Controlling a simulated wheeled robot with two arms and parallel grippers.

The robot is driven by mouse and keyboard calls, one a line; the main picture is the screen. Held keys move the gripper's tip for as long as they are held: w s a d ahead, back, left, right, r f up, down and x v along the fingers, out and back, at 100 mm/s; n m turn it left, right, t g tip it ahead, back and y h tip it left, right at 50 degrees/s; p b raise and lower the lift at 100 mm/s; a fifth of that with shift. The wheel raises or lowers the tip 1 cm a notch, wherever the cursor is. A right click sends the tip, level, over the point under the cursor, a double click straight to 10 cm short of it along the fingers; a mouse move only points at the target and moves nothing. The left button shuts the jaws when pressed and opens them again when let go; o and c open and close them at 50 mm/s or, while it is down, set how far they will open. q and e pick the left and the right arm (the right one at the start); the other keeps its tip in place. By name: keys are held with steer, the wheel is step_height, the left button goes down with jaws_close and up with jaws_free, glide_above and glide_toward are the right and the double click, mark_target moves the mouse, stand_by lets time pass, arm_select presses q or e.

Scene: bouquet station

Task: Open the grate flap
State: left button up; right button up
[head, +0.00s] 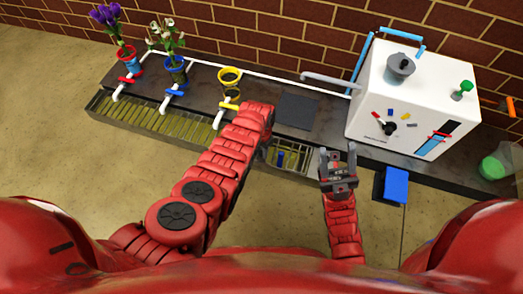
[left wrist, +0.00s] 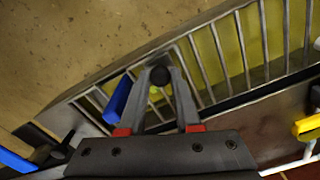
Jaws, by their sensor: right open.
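The grate runs along the front of the dark bench. Its right-hand section (head: 295,160) carries a small upright blue handle (head: 281,158). In the left wrist view the grate bars (left wrist: 205,75) lie flat over a yellowish channel, and the blue handle (left wrist: 117,100) stands just left of my fingers. My left gripper (left wrist: 160,76) is over the grate, with a round black knob-like part between its fingertips; I cannot tell whether they grip it. In the head view my left arm mostly hides that gripper. My right gripper (head: 338,160) is open and empty, right of the blue handle.
A white machine (head: 400,95) stands at the bench's right, with a blue block (head: 396,186) in front. Two flower holders (head: 176,73) stand left. The floor in front is clear.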

arm_select(q)
jaws_close()
stand_by(1.0)
